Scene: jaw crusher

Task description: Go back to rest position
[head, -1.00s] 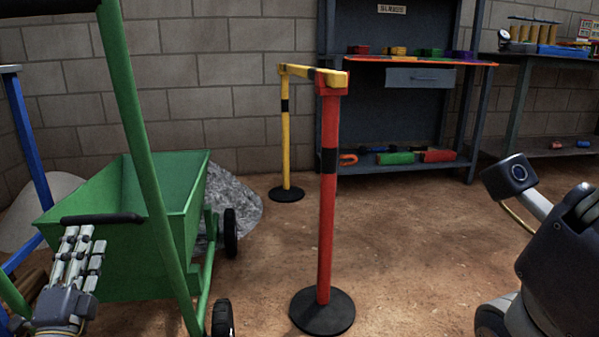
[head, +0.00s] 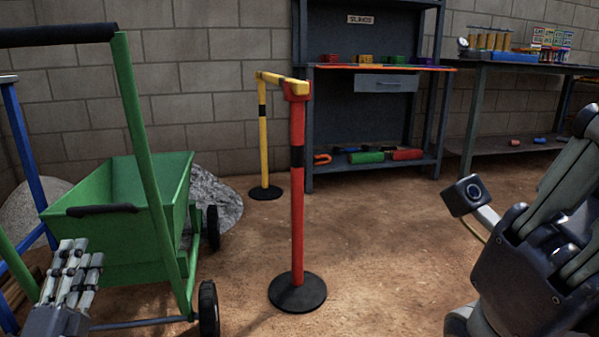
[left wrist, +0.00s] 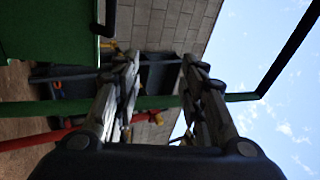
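My left gripper (head: 75,266) is at the lower left of the head view, in front of the green cart. In the left wrist view its two fingers (left wrist: 160,72) stand apart with nothing held between them. My right arm reaches in at the right edge of the head view, with a small camera (head: 465,195) on it. The fingers of my right gripper do not show.
The green cart (head: 135,185) stands close on the left, its black handle (head: 60,35) up high. A red post (head: 297,200) and a yellow post (head: 263,140) stand mid-floor. A shelf unit (head: 375,115) and workbench (head: 530,68) line the wall. Ground between is bare.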

